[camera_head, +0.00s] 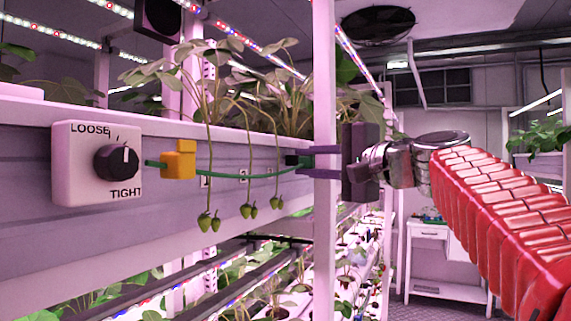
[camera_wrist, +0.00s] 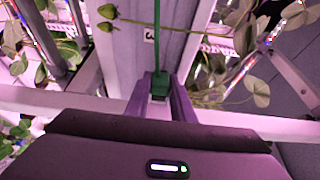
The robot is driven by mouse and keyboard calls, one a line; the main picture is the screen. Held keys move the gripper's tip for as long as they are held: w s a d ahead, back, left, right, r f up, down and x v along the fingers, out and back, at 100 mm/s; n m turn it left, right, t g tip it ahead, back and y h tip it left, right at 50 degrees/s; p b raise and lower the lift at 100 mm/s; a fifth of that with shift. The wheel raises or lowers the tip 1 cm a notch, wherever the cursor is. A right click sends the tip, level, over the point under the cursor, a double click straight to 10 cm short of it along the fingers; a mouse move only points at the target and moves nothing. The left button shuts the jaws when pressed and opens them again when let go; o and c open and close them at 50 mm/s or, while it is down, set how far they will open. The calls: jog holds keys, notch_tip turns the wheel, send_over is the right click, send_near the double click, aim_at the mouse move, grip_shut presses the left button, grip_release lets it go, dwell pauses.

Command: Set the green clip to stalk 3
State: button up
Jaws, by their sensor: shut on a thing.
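My gripper (camera_head: 303,161) has purple fingers shut on the green clip (camera_head: 294,161), beside the rack's front rail and just right of the rightmost stalk. In the wrist view the clip (camera_wrist: 153,88) sits between the fingertips (camera_wrist: 160,92). A green line (camera_head: 232,177) runs from the clip to a yellow block (camera_head: 179,160). Three stalks hang over the rail with green berries: left (camera_head: 208,221), middle (camera_head: 248,210) and right (camera_head: 276,203). A small plate that seems to read 3 (camera_wrist: 149,34) is by the line.
A white box with a LOOSE/TIGHT knob (camera_head: 115,162) is on the rail at left. Leaves (camera_head: 265,85) hang above the rail. The aisle at right is open.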

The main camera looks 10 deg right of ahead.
jog(key=shift+f, duration=0.25)
grip_shut()
jog(key=o, duration=0.7)
grip_release()
jog(key=shift+r, duration=0.1)
jog(key=shift+d, duration=0.1)
jog(key=v, duration=1.3)
jog(key=shift+s+d, duration=0.2)
jog(key=shift+s, duration=0.05)
